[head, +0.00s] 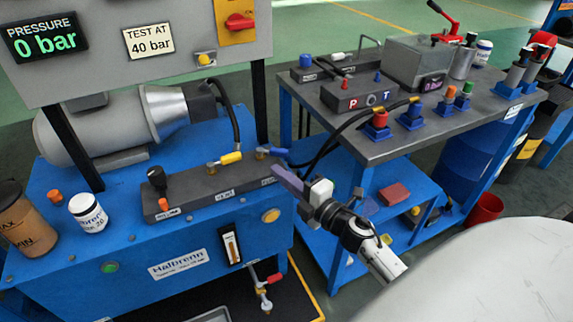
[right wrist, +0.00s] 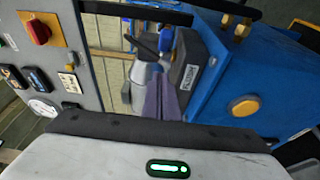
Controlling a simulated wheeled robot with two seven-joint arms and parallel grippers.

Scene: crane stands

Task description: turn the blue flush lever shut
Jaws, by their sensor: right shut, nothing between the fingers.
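The blue flush lever (head: 276,152) sits on a small brass valve at the right end of the dark valve block (head: 200,192). Its handle points to the right in the head view. My right gripper (head: 278,171) is shut and empty, just below and in front of the lever. Whether it touches the lever I cannot tell. In the right wrist view the shut fingers (right wrist: 163,98) are beside the end of the block with its FLUSH label (right wrist: 188,76). My left gripper is not in view.
A yellow lever (head: 230,158) and a black knob (head: 157,178) are on the same block. Black hoses run behind the blue lever to the grey side table (head: 365,150). The pressure display (head: 45,38) reads 0 bar. A white jar (head: 88,212) stands on the blue tank top.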

